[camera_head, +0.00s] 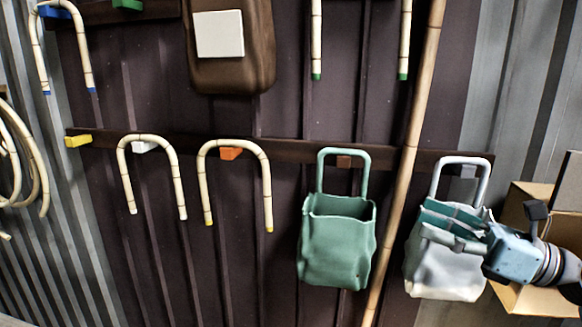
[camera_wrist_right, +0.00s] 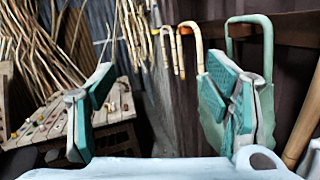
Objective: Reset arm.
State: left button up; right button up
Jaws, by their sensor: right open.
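My right gripper (camera_head: 447,226) comes in from the right in the head view, in front of the white bag (camera_head: 445,282) that hangs from the wall rail. In the right wrist view its two teal-padded fingers stand wide apart with nothing between them (camera_wrist_right: 165,108). The fingers cover part of the white bag; I cannot tell whether they touch it. A green bag (camera_head: 338,245) hangs by its loop handle left of it. It also shows behind the right finger in the right wrist view (camera_wrist_right: 209,101). My left gripper is not in view.
Bent rattan canes (camera_head: 150,139) hang on coloured pegs along the dark wall rail (camera_head: 298,152). A long pole (camera_head: 417,105) stands between the bags. A brown pack (camera_head: 232,72) hangs above. A cardboard box (camera_head: 530,300) is at the right. A wooden bench (camera_wrist_right: 114,108) shows in the wrist view.

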jog(key=w+d+f+m+t+h, duration=0.25)
jog(key=m+t+h, duration=0.35)
jog(key=m, duration=0.6)
jog(key=w+d+f+m+t+h, duration=0.2)
jog(key=f+m+t+h, duration=0.15)
jog(key=m+t, duration=0.55)
jog(key=s+d+f+m+g+h, duration=0.2)
jog(key=d+f+m+g+h, duration=0.15)
jog(key=f+m+h, duration=0.45)
jog(key=s+d+f+m+g+h, duration=0.25)
jog(key=f+m+g, duration=0.25)
jog(key=f+m, duration=0.6)
jog(key=s+a+f+m+g+y, duration=0.1)
jog(key=s+a+f+m+g, duration=0.4)
jog(key=s+f, duration=0.6)
jog(key=s+a+f+m+g+y, duration=0.1)
jog(key=s+a+f+g, duration=0.1)
jog(key=s+f+g, duration=0.85)
jog(key=s+d+f+t, duration=0.1)
jog(key=s+f, duration=0.2)
jog(key=f, duration=0.7)
jog(key=s+d+f+t, duration=0.1)
jog(key=s+f, duration=0.1)
jog(key=f, duration=0.7)
jog(key=s+f+g, duration=0.1)
jog(key=s+f, duration=1)
jog(key=s, duration=0.2)
jog(key=shift+s+f+h, duration=0.3)
jog(key=shift+f, duration=0.05)
